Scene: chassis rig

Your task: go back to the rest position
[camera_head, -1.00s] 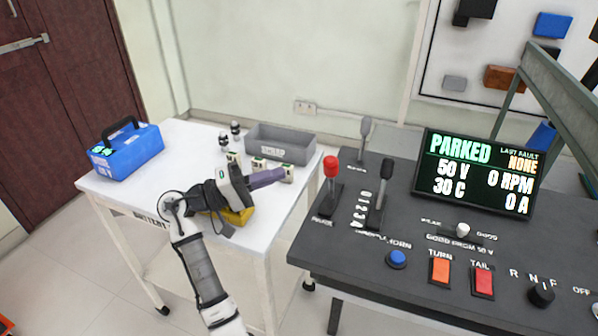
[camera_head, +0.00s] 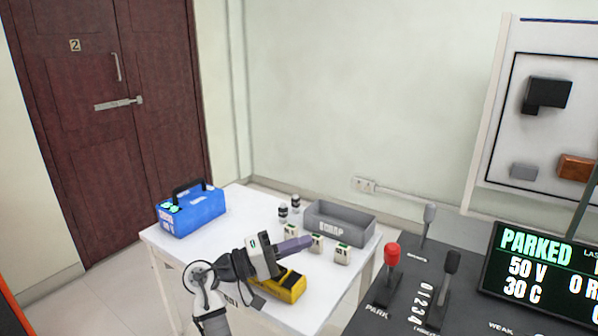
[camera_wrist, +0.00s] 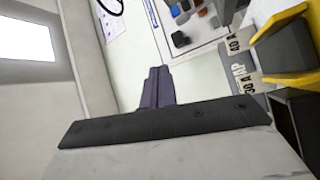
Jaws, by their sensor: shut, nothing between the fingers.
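My gripper (camera_head: 296,244) has purple fingers and is shut and empty. In the head view it hangs over the white table, above and beside a yellow tray (camera_head: 291,288), pointing right toward several small pale blocks (camera_head: 316,243). In the wrist view the closed purple fingers (camera_wrist: 158,87) stand together in the middle, with no object between them. My arm comes up from the bottom of the head view at the near side of the table. Part of the yellow tray is hidden behind my wrist.
The white table (camera_head: 236,213) also bears a blue box with a handle (camera_head: 192,211), small bottles (camera_head: 283,213) and a grey scrap bin (camera_head: 350,226). A dark console with a red-knobbed lever (camera_head: 392,254) and a screen reading PARKED (camera_head: 545,268) stands at right.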

